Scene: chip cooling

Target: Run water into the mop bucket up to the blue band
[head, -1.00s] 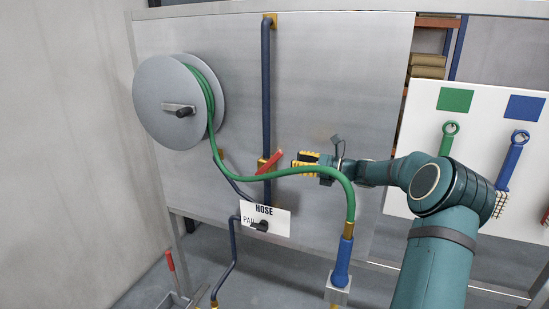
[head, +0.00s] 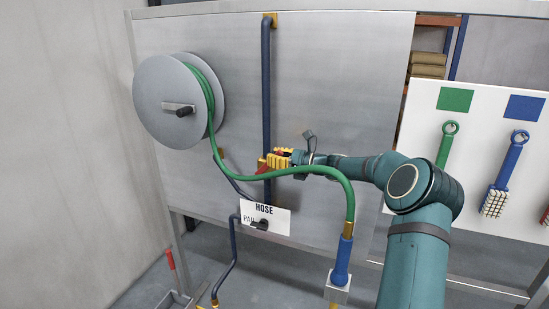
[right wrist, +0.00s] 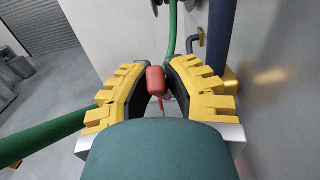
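A red lever handle (right wrist: 156,80) sits between the two yellow fingers of my right gripper (right wrist: 160,92) in the right wrist view. In the head view my right gripper (head: 276,160) is at the valve on the dark blue pipe (head: 266,85), and its fingers hide most of the lever. I cannot tell whether the fingers press on it. A HOSE/PAIL sign (head: 280,222) with a black knob (head: 262,225) is below. No bucket or blue band can be clearly made out, and no water shows. My left gripper is out of view.
A green hose (head: 310,171) runs from the grey reel (head: 160,105) across the panel, close to my right gripper, to a blue nozzle (head: 342,260). Green (head: 446,145) and blue (head: 508,165) brushes hang at right. A red handle (head: 171,261) stands at lower left.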

